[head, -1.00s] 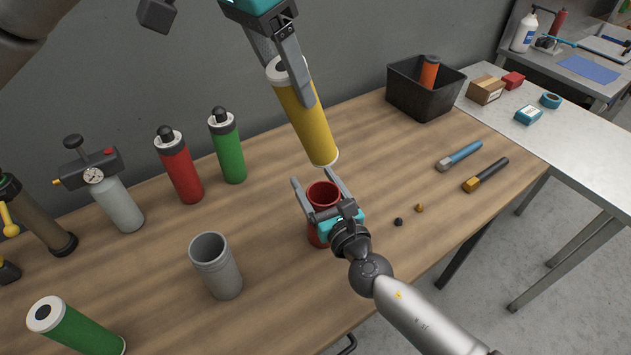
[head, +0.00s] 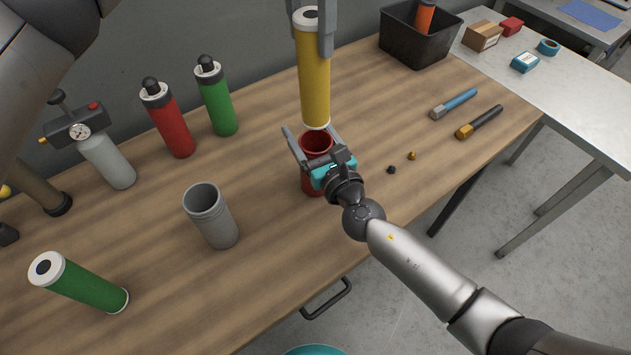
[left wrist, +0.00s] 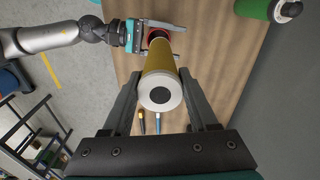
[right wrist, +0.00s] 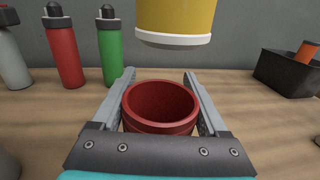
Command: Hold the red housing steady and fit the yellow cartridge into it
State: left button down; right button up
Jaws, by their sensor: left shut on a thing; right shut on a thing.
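The red housing (head: 316,146) stands upright on the wooden table, its open mouth facing up. My right gripper (head: 311,141) is shut on it near its rim; the right wrist view shows the housing (right wrist: 160,106) between both fingers. The yellow cartridge (head: 314,82) is held nearly upright by my left gripper (head: 313,30), shut on its upper part. Its white lower end is just above the housing's mouth. In the right wrist view the cartridge (right wrist: 175,18) hangs above the opening, slightly right of its centre and apart from it. The left wrist view shows its white top (left wrist: 159,92).
Red (head: 167,118) and green (head: 216,96) bottles stand behind. A black bin (head: 420,38) is at back right. Two tools and small caps lie to the right.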

aim_at(314, 70)
pick_arm(q)
jog(key=shift+d+f, duration=0.2)
jog(key=shift+f, duration=0.2)
notch_tip(314, 70, down, 18)
jog(key=shift+f, duration=0.15)
dwell(0.3)
jog(key=shift+s+a+f, duration=0.1)
jog(key=shift+f, duration=0.4)
pick_arm(e)
jog(key=shift+s+a, duration=0.1)
jog(key=shift+a, duration=0.05)
pick_arm(q)
jog(key=shift+c, duration=2.2)
grip_release()
pick_arm(e)
jog(key=shift+s+r, duration=0.1)
pick_arm(q)
notch_tip(314, 70, up, 14)
jog(key=shift+f, duration=0.2)
pick_arm(e)
jog(key=shift+w, duration=0.2)
jog(key=o, duration=1.5)
jog(key=shift+c, duration=0.2)
